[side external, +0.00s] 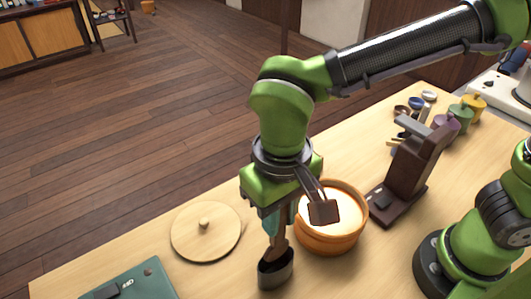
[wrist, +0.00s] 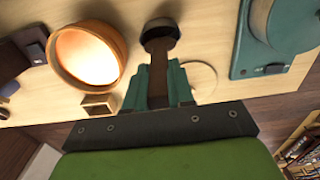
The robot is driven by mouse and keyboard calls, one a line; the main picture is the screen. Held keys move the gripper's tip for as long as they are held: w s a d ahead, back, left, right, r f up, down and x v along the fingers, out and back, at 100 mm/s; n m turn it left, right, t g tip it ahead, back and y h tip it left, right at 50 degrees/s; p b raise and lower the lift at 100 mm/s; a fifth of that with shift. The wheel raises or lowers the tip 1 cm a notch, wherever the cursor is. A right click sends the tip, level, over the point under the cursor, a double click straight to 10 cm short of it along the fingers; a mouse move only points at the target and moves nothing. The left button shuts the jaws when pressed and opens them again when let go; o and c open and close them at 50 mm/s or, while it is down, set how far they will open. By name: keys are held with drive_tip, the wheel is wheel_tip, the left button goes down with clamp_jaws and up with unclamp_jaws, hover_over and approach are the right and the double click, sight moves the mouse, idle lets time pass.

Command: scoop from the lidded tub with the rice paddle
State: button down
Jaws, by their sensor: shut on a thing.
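My gripper (side external: 271,222) has teal fingers and is shut on a brown rice paddle (side external: 278,243). The paddle points down, and its lower end is inside a dark round cup (side external: 275,272) on the table. In the wrist view, the paddle (wrist: 158,75) runs from between the fingers (wrist: 158,88) into the cup (wrist: 160,28). The orange-brown tub (side external: 329,240) stands open to the right of the gripper, with pale contents showing; it also shows in the wrist view (wrist: 62,70). Its round wooden lid (side external: 190,238) lies flat on the table, left of the gripper.
A teal scale (side external: 140,279) lies at the front left. A dark brown stand (side external: 410,165) is right of the tub, with jars (side external: 460,115) and small bowls behind. A small wooden box (wrist: 98,104) sits beside the tub in the wrist view. Bare table surrounds the lid.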

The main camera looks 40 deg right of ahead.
drive_tip(key=w+d+r, duration=0.1)
drive_tip(key=d+r, duration=0.2)
drive_tip(key=d, duration=0.5)
drive_tip(key=w+d+r, duration=0.1)
drive_tip(key=d+r, duration=0.2)
drive_tip(key=d, duration=0.5)
wheel_tip(320, 180, down, 12)
idle(0.4)
drive_tip(key=shift+d, duration=0.15)
idle(0.4)
drive_tip(key=shift+a, duration=0.3)
drive_tip(key=shift+d, duration=0.15)
idle(0.6)
